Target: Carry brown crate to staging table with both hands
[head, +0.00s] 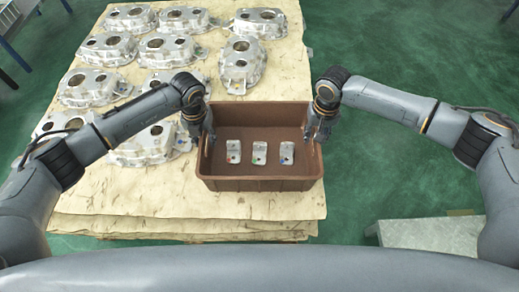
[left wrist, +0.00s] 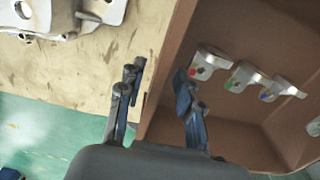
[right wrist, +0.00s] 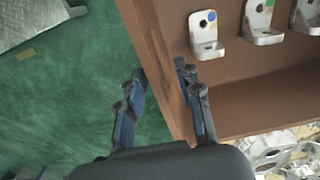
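The brown crate (head: 260,184) sits upright on the tan-covered stack, near its front right edge. It holds three metal brackets marked with red, green and blue dots. My left gripper (head: 203,135) is at the crate's left wall. In the left wrist view its open fingers (left wrist: 157,74) stand either side of the wall (left wrist: 165,65), with gaps showing. My right gripper (head: 317,134) is at the right wall. In the right wrist view its open fingers (right wrist: 161,72) straddle that wall (right wrist: 150,45). A low grey surface (head: 430,236) at lower right may be the staging table.
Several aluminium castings (head: 105,49) lie on the tan sheet (head: 130,212) behind and left of the crate. One casting (head: 241,65) is just behind it. Green floor (head: 400,60) is clear to the right. Blue-legged furniture edges show at upper left.

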